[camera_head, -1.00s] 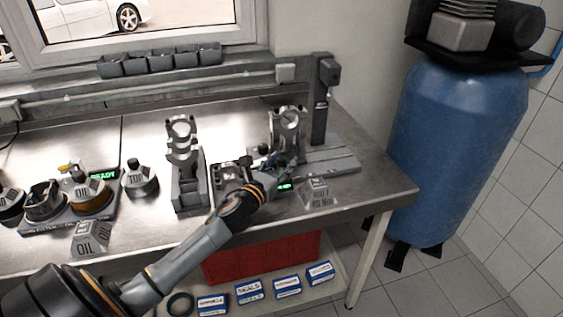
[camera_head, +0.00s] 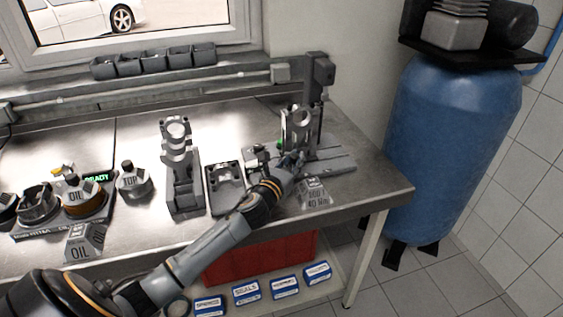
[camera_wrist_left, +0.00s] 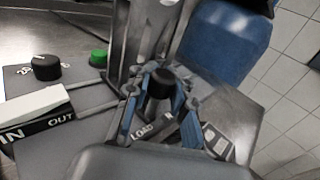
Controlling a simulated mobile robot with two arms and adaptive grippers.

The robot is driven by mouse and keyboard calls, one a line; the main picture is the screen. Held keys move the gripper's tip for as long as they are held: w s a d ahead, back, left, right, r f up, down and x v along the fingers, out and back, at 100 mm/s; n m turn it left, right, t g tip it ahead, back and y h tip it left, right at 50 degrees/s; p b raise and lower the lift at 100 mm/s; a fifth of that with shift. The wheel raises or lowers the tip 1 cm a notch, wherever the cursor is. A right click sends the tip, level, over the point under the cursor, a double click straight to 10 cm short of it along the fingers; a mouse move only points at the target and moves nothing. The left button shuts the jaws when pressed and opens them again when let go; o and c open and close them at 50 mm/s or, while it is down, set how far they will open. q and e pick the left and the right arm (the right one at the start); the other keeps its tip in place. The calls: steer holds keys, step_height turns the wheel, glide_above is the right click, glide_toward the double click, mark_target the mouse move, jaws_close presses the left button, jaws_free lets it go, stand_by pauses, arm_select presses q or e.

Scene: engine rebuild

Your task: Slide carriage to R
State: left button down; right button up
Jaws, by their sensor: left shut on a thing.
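The carriage (camera_head: 300,128), a grey upright bracket with a round bore, stands on the slide base (camera_head: 335,164) at the right end of the bench, close to the dark post (camera_head: 317,85). My left gripper (camera_head: 290,162) is at the front of the carriage. In the left wrist view my left gripper (camera_wrist_left: 160,98) is shut on a black knob (camera_wrist_left: 160,80), with a finger on each side. A "LOAD" label (camera_wrist_left: 150,131) shows below it. The metal upright of the carriage (camera_wrist_left: 150,35) rises behind the knob. My right gripper is not in view.
A grey cradle (camera_head: 225,185) and a stepped stand (camera_head: 182,180) are left of the slide. A grey sign block (camera_head: 313,193) sits at the bench's front edge. The wrist view shows a green button (camera_wrist_left: 98,58), a black dial (camera_wrist_left: 46,67) and an IN/OUT block (camera_wrist_left: 40,115).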

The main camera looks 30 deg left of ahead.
arm_select(q)
steer(key=shift+w+d+f, duration=0.15)
steer(key=shift+w+d, duration=1.1)
steer(key=c, duration=1.1)
jaws_free()
steer(key=shift+c, duration=0.2)
steer(key=shift+s+d, duration=0.1)
steer(key=shift+s, duration=0.05)
steer(key=s, duration=1.2)
steer(key=shift+d, duration=0.4)
